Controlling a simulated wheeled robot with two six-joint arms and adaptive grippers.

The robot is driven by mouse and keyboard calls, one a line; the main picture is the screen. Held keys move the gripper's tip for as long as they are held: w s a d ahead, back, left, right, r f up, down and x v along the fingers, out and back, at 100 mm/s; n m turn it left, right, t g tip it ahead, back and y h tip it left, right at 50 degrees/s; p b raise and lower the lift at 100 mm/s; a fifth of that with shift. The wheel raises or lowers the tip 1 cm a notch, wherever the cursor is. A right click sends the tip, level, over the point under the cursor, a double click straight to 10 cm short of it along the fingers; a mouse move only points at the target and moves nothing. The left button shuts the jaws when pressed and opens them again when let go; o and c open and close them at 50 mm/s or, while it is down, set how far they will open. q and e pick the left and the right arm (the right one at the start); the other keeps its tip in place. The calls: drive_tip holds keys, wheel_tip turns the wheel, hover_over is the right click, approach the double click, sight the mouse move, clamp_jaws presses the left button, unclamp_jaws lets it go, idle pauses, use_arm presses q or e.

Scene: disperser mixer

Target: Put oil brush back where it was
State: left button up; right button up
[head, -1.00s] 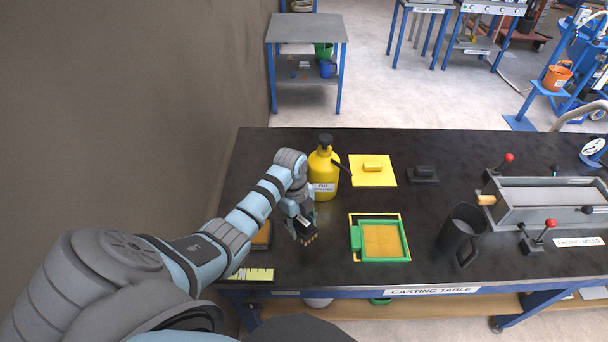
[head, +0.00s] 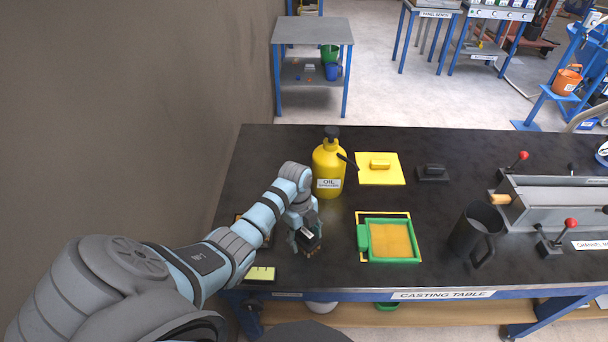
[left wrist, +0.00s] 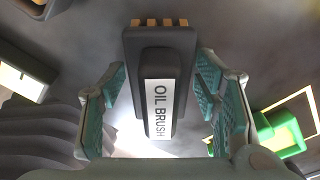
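The oil brush (head: 311,241) is black with tan bristles and a white "OIL BRUSH" label. It is near the front left of the casting table, left of the green-framed tray. In the left wrist view the oil brush (left wrist: 158,85) lies between the two green-padded fingers, bristles at the top. My left gripper (head: 304,236) is open around it. A gap shows on each side between fingers and handle. I cannot tell whether the brush rests fully on the table. My right gripper is not in view.
A yellow oil can (head: 328,170) stands just behind my left gripper. The green-framed tray (head: 363,239) is to the right, inside a yellow outline. A dark jug (head: 472,238) stands further right. A pale yellow marked piece (head: 261,274) lies at the front left edge.

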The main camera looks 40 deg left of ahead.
use_arm(q)
drive_tip(key=shift+r, duration=0.3)
drive_tip(key=r, duration=0.4)
drive_tip(key=a+r+p, duration=0.1)
drive_tip(key=r, duration=0.3)
drive_tip(key=r+p, duration=0.1)
drive_tip(key=r, duration=0.3)
drive_tip(key=shift+a, duration=0.25)
drive_tip(key=shift+f, duration=0.1)
